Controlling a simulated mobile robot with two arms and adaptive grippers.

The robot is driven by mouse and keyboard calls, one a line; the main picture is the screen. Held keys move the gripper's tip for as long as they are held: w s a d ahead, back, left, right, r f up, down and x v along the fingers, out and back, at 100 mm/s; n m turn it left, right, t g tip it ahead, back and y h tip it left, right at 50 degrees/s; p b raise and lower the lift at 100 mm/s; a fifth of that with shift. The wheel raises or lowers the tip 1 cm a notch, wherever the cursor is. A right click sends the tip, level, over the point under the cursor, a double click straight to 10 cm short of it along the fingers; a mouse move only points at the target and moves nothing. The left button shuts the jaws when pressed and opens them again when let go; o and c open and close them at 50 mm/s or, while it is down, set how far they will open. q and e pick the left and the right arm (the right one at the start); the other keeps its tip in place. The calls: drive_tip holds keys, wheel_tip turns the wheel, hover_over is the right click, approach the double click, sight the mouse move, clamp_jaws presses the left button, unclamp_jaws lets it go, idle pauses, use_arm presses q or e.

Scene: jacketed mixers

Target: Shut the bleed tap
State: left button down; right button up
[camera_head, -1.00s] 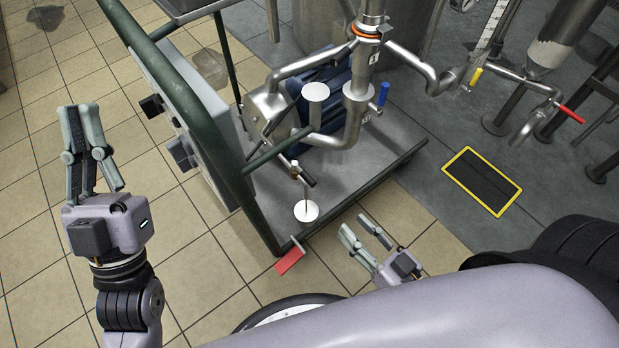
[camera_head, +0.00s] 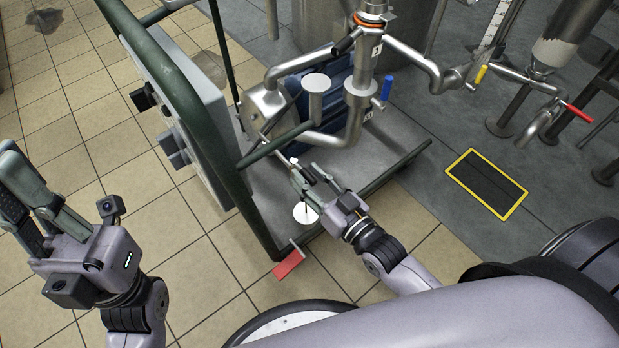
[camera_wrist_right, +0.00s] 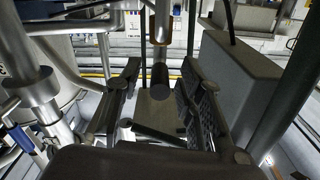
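A small tap (camera_head: 294,161) with a pale tip sits at the end of the cart's pipework in the head view; I take it as the bleed tap. My right gripper (camera_head: 310,176) is right beside it, partly covering it. In the right wrist view my right gripper (camera_wrist_right: 160,88) has its fingers apart, with a dark cylindrical handle (camera_wrist_right: 160,76) on a brownish stem between them. Gaps show on both sides of the handle. Whether the tap is open or shut is unclear. My left gripper (camera_head: 35,190) is open and empty at the left edge.
The green-framed cart (camera_head: 221,140) carries a control box and pump pipework. A blue handle (camera_head: 387,87), a yellow handle (camera_head: 481,74) and a red handle (camera_head: 578,115) are on nearby pipes. A white disc (camera_head: 305,213) and a red pedal (camera_head: 288,264) are low in front.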

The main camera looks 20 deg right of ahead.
drive_tip(key=shift+w, duration=0.1)
drive_tip(key=shift+c, duration=0.5)
clamp_jaws()
idle(0.4)
